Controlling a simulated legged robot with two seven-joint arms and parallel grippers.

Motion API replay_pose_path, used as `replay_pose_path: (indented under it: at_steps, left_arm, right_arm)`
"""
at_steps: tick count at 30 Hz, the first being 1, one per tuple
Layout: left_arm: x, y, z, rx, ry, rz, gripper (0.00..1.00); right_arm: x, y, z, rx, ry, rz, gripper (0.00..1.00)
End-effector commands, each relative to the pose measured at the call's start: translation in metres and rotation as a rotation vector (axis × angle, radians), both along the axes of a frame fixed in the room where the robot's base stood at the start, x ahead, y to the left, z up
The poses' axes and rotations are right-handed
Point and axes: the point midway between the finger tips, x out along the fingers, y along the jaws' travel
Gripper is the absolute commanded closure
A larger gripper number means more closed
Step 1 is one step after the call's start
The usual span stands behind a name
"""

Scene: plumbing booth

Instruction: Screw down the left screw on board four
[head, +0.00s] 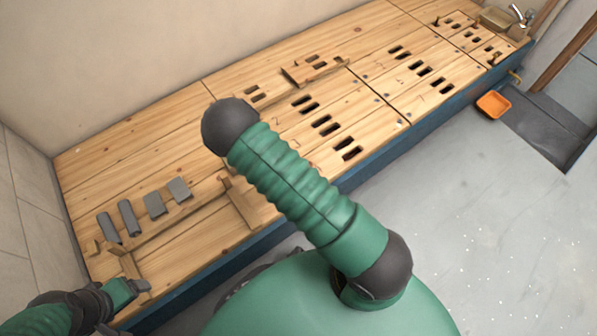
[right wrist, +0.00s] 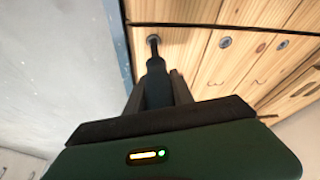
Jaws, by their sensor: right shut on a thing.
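In the right wrist view my right gripper (right wrist: 158,92) is shut on a dark, round-handled driver (right wrist: 157,80). The driver's narrow end points at a screw (right wrist: 153,40) near the edge of a wooden board (right wrist: 190,62). The end looks to be at or on the screw head; I cannot tell how firmly it is seated. Two more screw heads (right wrist: 225,42) lie to the right, and dark marks are on the wood. In the head view my right gripper is hidden. My left gripper (head: 130,290) is at the lower left, by the bench's near corner; its jaws are unclear.
The long wooden bench (head: 150,125) carries slotted boards (head: 325,125) and low wooden rails (head: 180,222). Several grey blocks (head: 154,204) lie at the left. An orange tray (head: 493,105) is on the floor at the right. Grey floor lies along the bench's blue front.

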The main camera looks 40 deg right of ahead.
Motion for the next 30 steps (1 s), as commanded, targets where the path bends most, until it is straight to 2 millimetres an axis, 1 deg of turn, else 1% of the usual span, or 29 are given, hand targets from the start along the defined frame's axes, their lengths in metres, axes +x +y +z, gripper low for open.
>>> replay_pose_path:
  at_steps: [1, 9, 11, 12, 13, 16, 21, 24, 26, 30]
  left_arm:
    - [0.000, 0.000, 0.007, 0.000, 0.000, 0.000, 0.22]
    - [0.000, 0.000, 0.026, 0.000, 0.000, 0.000, 0.22]
    - [0.000, 0.000, 0.029, 0.000, 0.000, 0.000, 0.22]
    - [0.000, 0.000, 0.028, 0.000, 0.000, 0.000, 0.22]
    - [0.000, 0.000, 0.028, 0.000, 0.000, 0.000, 0.22]
    - [0.000, 0.000, 0.030, 0.000, 0.000, 0.000, 0.22]
    - [0.000, 0.000, 0.037, 0.000, 0.000, 0.000, 0.22]
    - [0.000, 0.000, 0.038, 0.000, 0.000, 0.000, 0.22]
    - [0.000, 0.000, 0.042, 0.000, 0.000, 0.000, 0.22]
    - [0.000, 0.000, 0.059, 0.000, 0.000, 0.000, 0.22]
  right_arm:
    - [0.000, 0.000, 0.004, -0.003, 0.001, -0.026, 1.00]
    - [-0.002, 0.000, 0.003, -0.003, 0.000, -0.256, 1.00]
    - [-0.003, 0.000, 0.003, -0.006, -0.001, -0.343, 1.00]
    - [-0.004, 0.000, 0.001, -0.005, 0.000, -0.409, 1.00]
    - [-0.004, 0.000, 0.001, -0.004, -0.001, -0.438, 1.00]
    - [-0.005, 0.000, 0.002, 0.001, -0.002, -0.414, 1.00]
    - [-0.005, 0.000, 0.002, 0.001, -0.001, -0.325, 1.00]
    - [-0.005, 0.000, 0.002, 0.001, 0.000, -0.307, 1.00]
    - [-0.005, 0.000, 0.007, 0.000, 0.000, -0.307, 1.00]
    - [-0.005, 0.000, 0.025, 0.000, -0.001, -0.307, 1.00]
